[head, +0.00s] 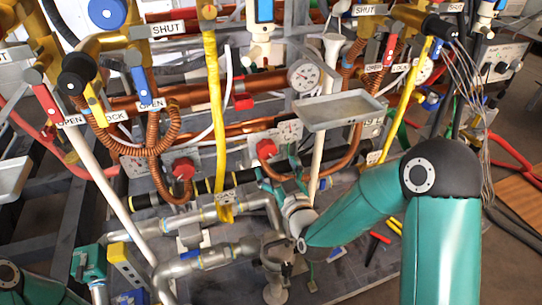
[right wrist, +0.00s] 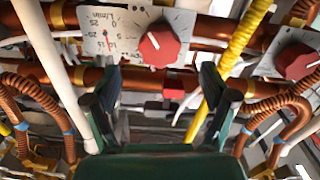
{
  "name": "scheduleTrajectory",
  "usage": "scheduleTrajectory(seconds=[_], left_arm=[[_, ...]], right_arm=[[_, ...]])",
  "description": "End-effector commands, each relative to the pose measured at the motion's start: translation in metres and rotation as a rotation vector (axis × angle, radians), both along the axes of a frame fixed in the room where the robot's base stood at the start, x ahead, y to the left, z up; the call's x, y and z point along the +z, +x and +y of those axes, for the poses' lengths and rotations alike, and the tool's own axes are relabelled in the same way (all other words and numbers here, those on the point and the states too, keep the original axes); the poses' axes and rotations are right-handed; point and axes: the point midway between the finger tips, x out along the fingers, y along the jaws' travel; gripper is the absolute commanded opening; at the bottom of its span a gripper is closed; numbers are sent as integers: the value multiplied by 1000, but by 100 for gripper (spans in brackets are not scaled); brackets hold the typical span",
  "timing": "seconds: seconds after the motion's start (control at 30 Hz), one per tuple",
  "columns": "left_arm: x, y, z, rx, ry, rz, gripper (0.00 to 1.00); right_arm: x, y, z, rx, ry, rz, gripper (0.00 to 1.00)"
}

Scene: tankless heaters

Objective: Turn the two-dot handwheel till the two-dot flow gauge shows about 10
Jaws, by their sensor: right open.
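Two red handwheels sit on pale plates on the pipe rack. One handwheel (head: 266,149) has a round-scaled flow gauge (head: 290,131) beside it; the other handwheel (head: 182,168) is further left. In the right wrist view, where the lettering is upside down, the gauge (right wrist: 105,35) is left of the near handwheel (right wrist: 158,45), and the other handwheel (right wrist: 298,62) is at the right edge. Its red needle points near the 10–15 marks; I cannot read it exactly. My right gripper (head: 281,178) is open and empty, just short of the near handwheel. My left gripper is out of view.
A grey tray (head: 342,110) juts out above the right gripper. A yellow pipe (head: 214,100) runs down between the handwheels, and a white pipe (head: 328,90) stands right of the gripper. Copper pipes and silver pipes (head: 200,262) crowd around.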

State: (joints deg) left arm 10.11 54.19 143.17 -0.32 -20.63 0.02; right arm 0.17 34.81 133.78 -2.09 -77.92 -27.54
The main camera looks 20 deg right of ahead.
Motion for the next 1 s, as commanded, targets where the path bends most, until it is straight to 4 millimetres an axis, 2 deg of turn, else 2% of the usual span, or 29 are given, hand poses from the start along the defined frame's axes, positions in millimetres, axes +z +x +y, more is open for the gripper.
scheduleTrajectory(seconds=[0.1, 0.3, 0.5, 0.77, 0.87, 1.0], left_arm=[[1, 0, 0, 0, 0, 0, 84], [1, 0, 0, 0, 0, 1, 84], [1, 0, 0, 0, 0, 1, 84], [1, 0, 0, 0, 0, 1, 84], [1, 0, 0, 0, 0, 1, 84], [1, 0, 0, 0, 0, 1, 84]], right_arm=[[0, 25, 1, -1, 0, -1, 84], [0, 55, 2, -1, 0, -1, 84], [0, 68, 2, 0, 1, 0, 84], [0, 69, 2, 0, 0, 1, 84], [0, 69, 2, -1, 0, 1, 71], [0, 68, 2, -1, 0, 0, 47]])
